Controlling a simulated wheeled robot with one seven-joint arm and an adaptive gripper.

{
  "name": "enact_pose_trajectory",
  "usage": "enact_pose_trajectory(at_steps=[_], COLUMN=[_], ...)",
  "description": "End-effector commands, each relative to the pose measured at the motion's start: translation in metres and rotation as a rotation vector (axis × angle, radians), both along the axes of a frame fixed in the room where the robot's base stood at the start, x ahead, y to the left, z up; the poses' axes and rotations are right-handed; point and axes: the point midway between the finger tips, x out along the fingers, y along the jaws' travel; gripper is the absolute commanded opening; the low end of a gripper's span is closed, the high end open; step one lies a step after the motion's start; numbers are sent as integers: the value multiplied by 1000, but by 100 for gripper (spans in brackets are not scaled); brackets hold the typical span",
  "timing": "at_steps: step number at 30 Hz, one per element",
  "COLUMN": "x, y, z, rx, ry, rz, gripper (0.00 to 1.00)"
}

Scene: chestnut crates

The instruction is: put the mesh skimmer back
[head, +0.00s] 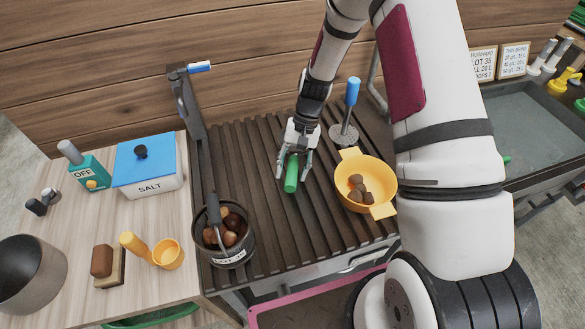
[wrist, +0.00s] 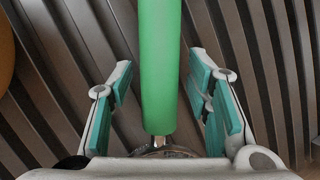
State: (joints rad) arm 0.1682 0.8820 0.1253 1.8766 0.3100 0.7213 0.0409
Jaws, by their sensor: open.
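A green handle (head: 291,175) is at the middle of the dark slatted rack, below my gripper (head: 294,172). In the wrist view the green handle (wrist: 160,70) runs between my two open fingers, with slats behind it. A bit of metal shows at its near end; the rest of that tool is hidden by my gripper. I cannot tell whether it is the mesh skimmer. My fingers stand apart on either side of the handle, and no grip shows. A blue-handled tool (head: 351,92) stands upright at the back of the rack, with a grey round base.
A yellow two-handled bowl (head: 377,172) with brown lumps is right of my gripper. A dark pot of chestnuts (head: 230,257) stands front left. A blue-lidded salt box (head: 172,185) is on the left table. A water basin (head: 530,120) is far right. Bare slats lie left of my gripper.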

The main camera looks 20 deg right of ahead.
Motion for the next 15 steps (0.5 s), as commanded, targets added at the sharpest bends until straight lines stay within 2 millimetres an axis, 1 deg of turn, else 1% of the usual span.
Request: enact_pose_trajectory(at_steps=[5,15], x=[6,25], y=[-5,-27], z=[16,78], rx=[-1,-1], ry=[-5,-5], rz=[0,-1], gripper=[45,45])
